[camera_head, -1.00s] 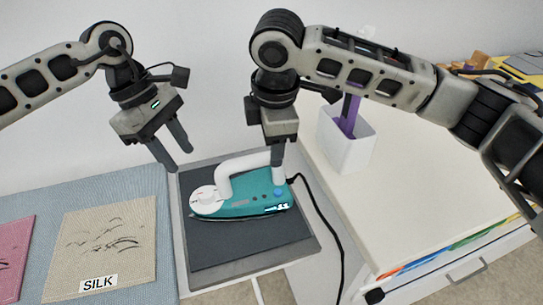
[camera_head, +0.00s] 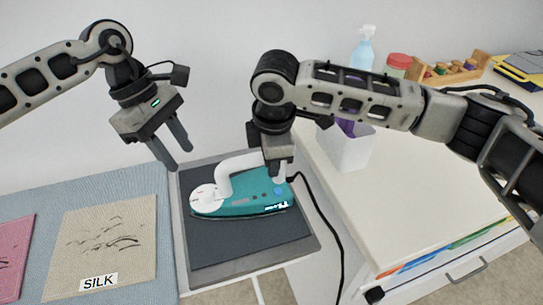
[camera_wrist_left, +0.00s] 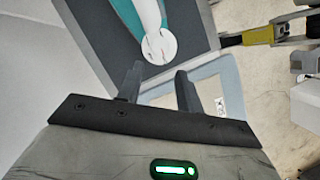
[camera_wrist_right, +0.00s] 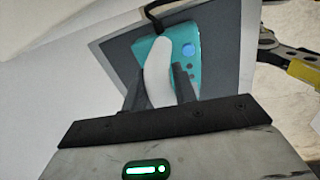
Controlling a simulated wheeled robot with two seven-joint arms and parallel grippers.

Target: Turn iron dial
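The teal and white iron (camera_head: 240,203) lies flat on a dark grey pad (camera_head: 250,245). Its round white dial (camera_head: 205,197) is at its left end and also shows in the left wrist view (camera_wrist_left: 159,46). My left gripper (camera_head: 172,157) is open and empty, above and left of the dial, apart from it. My right gripper (camera_head: 276,172) is at the right end of the iron's white handle. In the right wrist view its fingers (camera_wrist_right: 158,85) stand apart on either side of the handle (camera_wrist_right: 158,75); I cannot tell whether they touch it.
A tan cloth labelled SILK (camera_head: 105,245) and a pink cloth (camera_head: 12,255) lie on the blue surface at left. The black cord (camera_head: 330,225) runs down the right of the pad. A white container (camera_head: 345,148), blue bottle (camera_head: 363,50) and wooden rack (camera_head: 450,70) are on the white counter.

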